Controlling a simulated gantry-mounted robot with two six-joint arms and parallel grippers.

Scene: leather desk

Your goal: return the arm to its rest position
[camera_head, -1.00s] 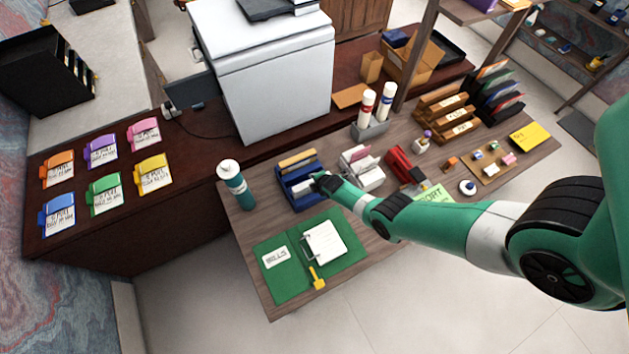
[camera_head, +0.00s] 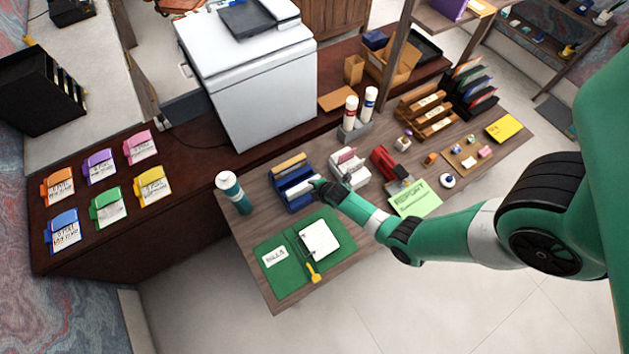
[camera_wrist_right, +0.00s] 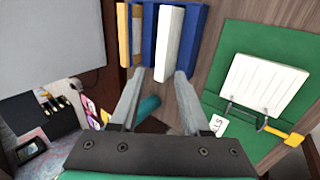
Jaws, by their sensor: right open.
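My right arm comes in from the right in the head view. Its gripper (camera_head: 318,187) is at the right side of the blue letter sorter (camera_head: 287,197). In the right wrist view the gripper (camera_wrist_right: 158,92) is open with its two fingers apart and nothing held between them. The blue sorter (camera_wrist_right: 150,45) lies just beyond the fingertips there, with a white slab (camera_wrist_right: 168,42) in it. I cannot tell whether a fingertip touches it. My left gripper is not in view.
A teal bottle (camera_head: 233,192) stands left of the sorter. An open green binder (camera_head: 270,258) lies in front. A white holder (camera_head: 350,172) and red stapler (camera_head: 385,162) stand to the right. A green report sheet (camera_head: 416,200) lies near my forearm. Floor in front is clear.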

